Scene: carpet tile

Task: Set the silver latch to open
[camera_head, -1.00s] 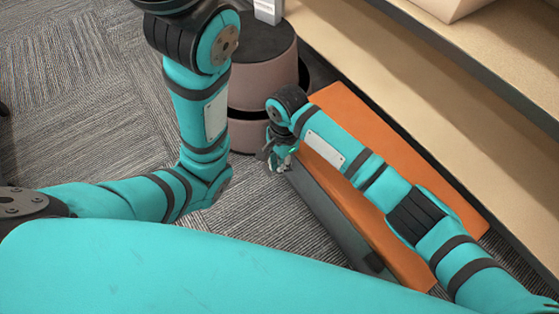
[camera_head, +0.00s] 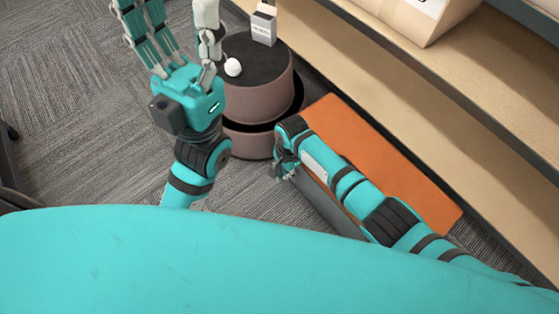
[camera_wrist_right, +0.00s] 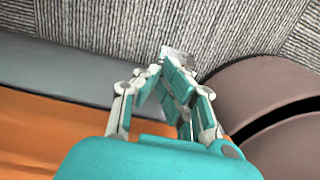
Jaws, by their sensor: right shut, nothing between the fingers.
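My right gripper (camera_head: 283,172) is shut and empty, beside the near-left end of an orange-topped bench or box (camera_head: 365,145) with a grey side (camera_head: 333,207). In the right wrist view its fingers (camera_wrist_right: 165,62) come together over the grey edge (camera_wrist_right: 70,75) and the carpet. A small pale, silvery piece (camera_wrist_right: 174,52) shows at the fingertips; I cannot tell if it is the silver latch or part of the fingers. No latch is clearly visible in the head view. My left gripper (camera_head: 172,20) is open at the upper left, its fingers spread and pointing up.
A round brown stool (camera_head: 258,95) with a dark top stands behind my right gripper, bearing a white carton (camera_head: 263,25) and a small white ball (camera_head: 232,67) close to my left fingers. Tan shelves (camera_head: 455,100) run along the right.

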